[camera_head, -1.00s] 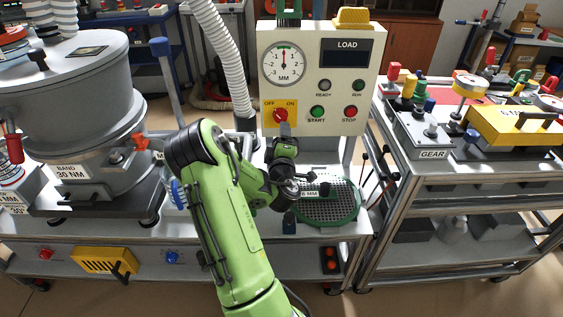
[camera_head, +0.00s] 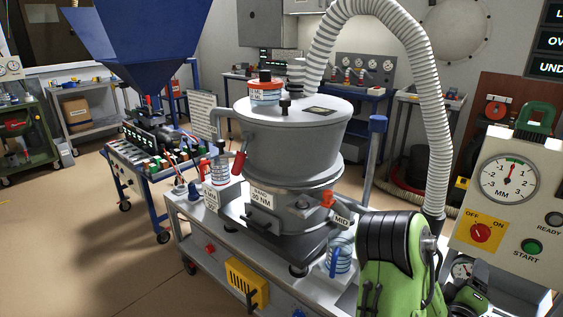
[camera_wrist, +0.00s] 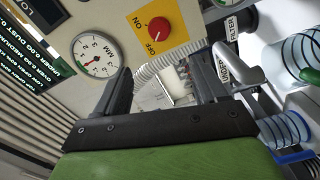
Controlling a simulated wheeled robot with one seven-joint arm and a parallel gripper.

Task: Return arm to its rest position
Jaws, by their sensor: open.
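My green arm (camera_head: 388,265) rises at the bottom right of the head view, in front of the bench and left of the control box. Its far end is cut off or hidden there, so the jaws do not show in that view. In the wrist view my gripper (camera_wrist: 162,82) has its two dark fingers spread apart with nothing held between them. Beyond the fingers are the control box's red OFF/ON knob (camera_wrist: 158,31), the MM dial (camera_wrist: 95,55) and the ribbed white hose (camera_wrist: 150,72).
The grey drum sieve (camera_head: 290,140) stands on the bench (camera_head: 185,212), with the control box (camera_head: 515,195) to the right. A blue hopper (camera_head: 140,40) hangs over a cart (camera_head: 125,165) at the left. Open floor (camera_head: 60,235) lies at the front left.

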